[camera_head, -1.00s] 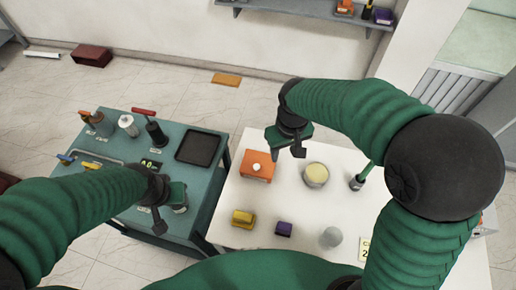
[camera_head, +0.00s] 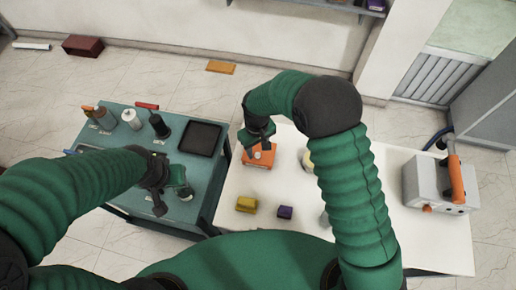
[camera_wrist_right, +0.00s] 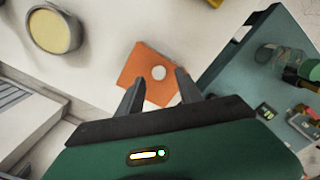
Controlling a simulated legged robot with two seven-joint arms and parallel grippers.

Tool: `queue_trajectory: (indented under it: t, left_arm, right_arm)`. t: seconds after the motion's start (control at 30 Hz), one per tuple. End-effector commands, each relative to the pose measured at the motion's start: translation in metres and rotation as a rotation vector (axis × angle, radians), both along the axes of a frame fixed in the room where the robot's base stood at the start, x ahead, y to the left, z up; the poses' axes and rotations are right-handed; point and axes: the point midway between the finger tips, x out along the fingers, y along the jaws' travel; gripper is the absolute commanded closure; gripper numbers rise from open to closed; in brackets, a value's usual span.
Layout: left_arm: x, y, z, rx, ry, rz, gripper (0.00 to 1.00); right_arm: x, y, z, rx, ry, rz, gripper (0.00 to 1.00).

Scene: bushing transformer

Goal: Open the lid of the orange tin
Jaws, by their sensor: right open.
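The orange tin (camera_head: 262,158) stands on the white table, with a pale round knob on top of its lid. In the right wrist view the tin (camera_wrist_right: 135,72) and its knob (camera_wrist_right: 159,72) lie between and just beyond my fingers. My right gripper (camera_head: 257,138) is over the tin's far side. In the right wrist view my right gripper (camera_wrist_right: 159,85) has its fingers apart with nothing gripped. The lid appears closed. My left gripper (camera_head: 170,203) hangs over the teal table; its fingers are too small to read.
The white table (camera_head: 300,222) also holds a yellow block (camera_head: 246,204), a purple block (camera_head: 285,212) and a grey machine with an orange handle (camera_head: 436,182). A round container with a yellowish top (camera_wrist_right: 50,32) is near the tin. The teal table (camera_head: 203,172) bears a black tray (camera_head: 200,138).

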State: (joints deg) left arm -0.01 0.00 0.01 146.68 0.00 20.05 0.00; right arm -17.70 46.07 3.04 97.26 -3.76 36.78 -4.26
Motion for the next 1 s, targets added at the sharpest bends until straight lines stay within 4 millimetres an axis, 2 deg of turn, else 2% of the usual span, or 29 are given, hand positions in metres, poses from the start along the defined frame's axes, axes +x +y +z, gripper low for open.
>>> queue_trajectory:
  t: [0.1,0.2,0.47,0.77,1.0]
  left_arm:
    - [0.0,0.0,0.006,0.0,0.0,0.001,0.64]
    - [0.0,0.0,0.006,0.0,0.0,0.001,0.64]
    - [0.0,0.0,0.006,0.0,0.0,0.0,0.64]
    - [0.0,0.0,0.006,0.0,0.0,0.0,0.64]
    - [0.0,0.0,0.006,0.0,0.0,0.001,0.64]
  right_arm:
    - [0.0,-0.002,-0.017,0.001,0.003,-0.001,0.57]
    - [0.0,-0.003,-0.024,0.002,0.0,-0.002,0.57]
    - [0.0,-0.005,-0.026,0.005,-0.001,-0.002,0.59]
    - [0.001,-0.003,-0.025,0.001,-0.002,-0.002,0.98]
    - [0.002,-0.002,-0.025,0.005,-0.004,-0.001,1.0]
